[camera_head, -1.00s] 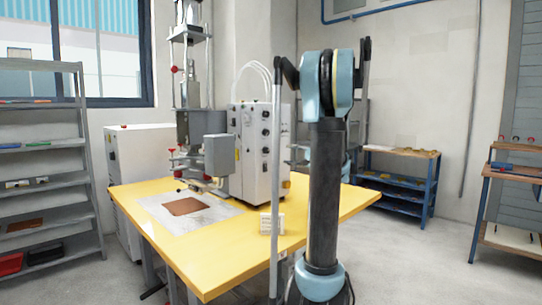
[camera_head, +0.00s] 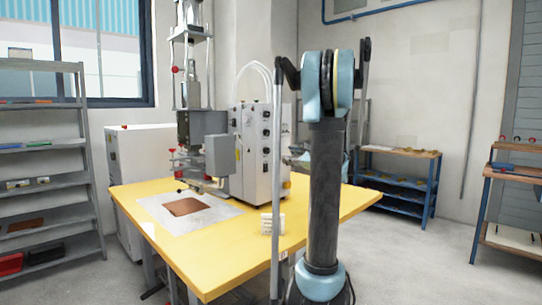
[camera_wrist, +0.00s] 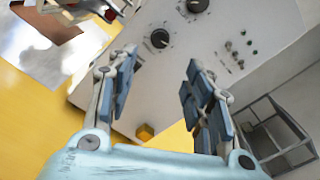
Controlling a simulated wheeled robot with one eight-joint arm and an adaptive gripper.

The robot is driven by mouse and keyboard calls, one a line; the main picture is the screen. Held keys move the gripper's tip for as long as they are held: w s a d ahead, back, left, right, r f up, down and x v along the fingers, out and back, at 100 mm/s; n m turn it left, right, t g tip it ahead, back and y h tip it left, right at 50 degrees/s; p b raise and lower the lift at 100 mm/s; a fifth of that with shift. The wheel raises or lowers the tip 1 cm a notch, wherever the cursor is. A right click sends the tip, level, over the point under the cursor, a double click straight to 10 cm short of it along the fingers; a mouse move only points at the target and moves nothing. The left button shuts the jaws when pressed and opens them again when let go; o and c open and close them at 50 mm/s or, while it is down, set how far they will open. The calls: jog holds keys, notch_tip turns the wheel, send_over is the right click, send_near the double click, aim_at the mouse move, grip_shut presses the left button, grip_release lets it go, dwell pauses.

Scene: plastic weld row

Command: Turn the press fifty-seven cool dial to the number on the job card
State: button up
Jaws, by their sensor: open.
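The press control box (camera_head: 250,150) stands on the yellow table, with a column of dark dials on its narrow face. In the wrist view two black dials show on the pale panel: a nearer dial (camera_wrist: 160,38) and a farther dial (camera_wrist: 197,5). Their markings are too small to read, and I cannot tell which is the cool dial. My gripper (camera_wrist: 162,58) is open and empty, its fingertips pointing at the panel below the nearer dial and apart from it. In the head view my arm hides it. A small white upright object (camera_head: 272,223) stands near the table's front; I cannot tell whether it is the job card.
The yellow table (camera_head: 225,255) carries the press (camera_head: 190,130) and a brown sheet (camera_head: 186,207) on a metal plate. Small knobs (camera_wrist: 237,52) sit beside the dials. A grey shelf (camera_head: 50,187) stands left, a blue bench (camera_head: 398,200) behind right. Open floor lies right.

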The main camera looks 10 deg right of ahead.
aim_at(268, 151)
jog(key=x, duration=1.3)
